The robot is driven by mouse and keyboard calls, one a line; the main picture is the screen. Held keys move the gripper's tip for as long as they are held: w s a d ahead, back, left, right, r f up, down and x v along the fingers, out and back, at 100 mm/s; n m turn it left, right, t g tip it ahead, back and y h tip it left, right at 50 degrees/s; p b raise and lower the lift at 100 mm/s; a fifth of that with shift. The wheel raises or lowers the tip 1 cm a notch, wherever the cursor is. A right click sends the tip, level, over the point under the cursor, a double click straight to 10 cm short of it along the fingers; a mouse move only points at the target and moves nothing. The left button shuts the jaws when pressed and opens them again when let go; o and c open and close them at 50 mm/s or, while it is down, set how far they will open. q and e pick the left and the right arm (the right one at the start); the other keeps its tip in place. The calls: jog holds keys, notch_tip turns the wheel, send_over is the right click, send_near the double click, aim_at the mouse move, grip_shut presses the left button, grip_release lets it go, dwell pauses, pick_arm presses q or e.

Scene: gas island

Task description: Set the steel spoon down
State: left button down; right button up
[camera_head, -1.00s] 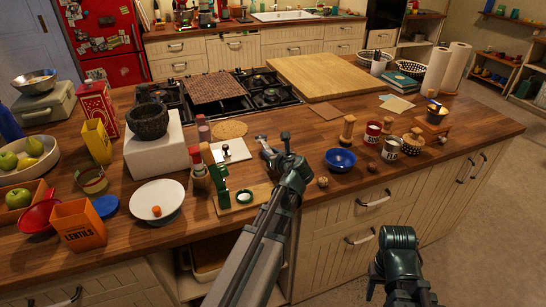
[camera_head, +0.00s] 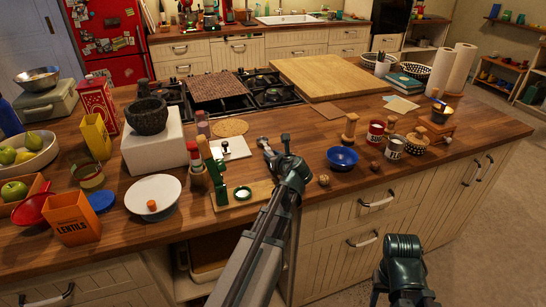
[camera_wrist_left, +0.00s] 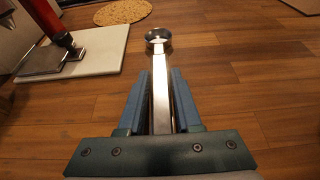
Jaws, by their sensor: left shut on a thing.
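The steel spoon (camera_wrist_left: 160,88) is between the two blue-grey fingers of my left gripper (camera_wrist_left: 160,92) in the left wrist view. Its straight, shiny shaft points away from me, with a small rounded end (camera_wrist_left: 158,36) over bare wood. In the head view my left gripper (camera_head: 275,156) is low over the wooden counter, right of the white board, and the spoon's end shows as a small grey shape there. I cannot tell whether the spoon touches the counter. My right gripper is not visible; only part of that arm shows at the lower right.
A white board (camera_head: 235,149) with a red-handled tool lies left of the gripper, with a round cork mat (camera_head: 230,127) behind it. A blue bowl (camera_head: 342,157) stands to the right. A wooden board with a green item (camera_head: 243,193) lies close by. Bare wood lies beyond the gripper.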

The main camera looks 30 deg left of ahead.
pick_arm(q)
jog(key=shift+f, duration=0.2)
jog(key=c, duration=0.6)
grip_release()
jog(key=shift+r, duration=0.2)
jog(key=shift+s+d+r, duration=0.1)
jog(key=shift+d+r, duration=0.1)
jog(key=p+v, duration=0.4)
jog(key=v, duration=0.6)
jog(key=shift+s+d+r, duration=0.1)
jog(key=shift+s+r, duration=0.05)
jog(key=shift+s, duration=0.05)
jog(key=shift+s+d+r+p, duration=0.1)
jog(key=shift+s+d+p, duration=0.2)
jog(key=shift+d+p, duration=0.1)
